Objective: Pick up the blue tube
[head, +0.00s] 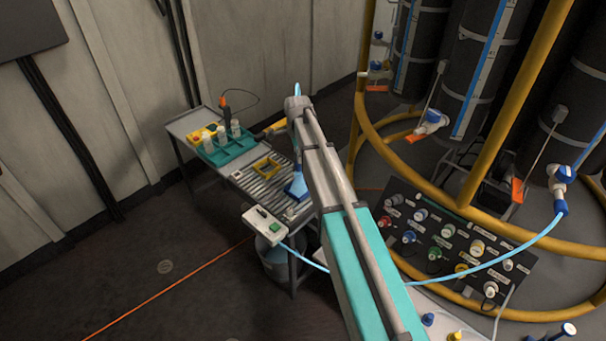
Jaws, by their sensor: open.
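A light blue tube (520,243) hangs from a blue-and-white valve fitting (562,188) at the right. It curves down and left over the dark connector panel and passes behind my arm. I cannot tell whether both lengths are one tube. My arm reaches from the bottom centre up toward the table, and my gripper is not visible at its far end. A short light blue piece also shows above the arm's far end.
A bucket (272,262) stands beneath. Yellow rails (487,118) and dark cylinders crowd the right.

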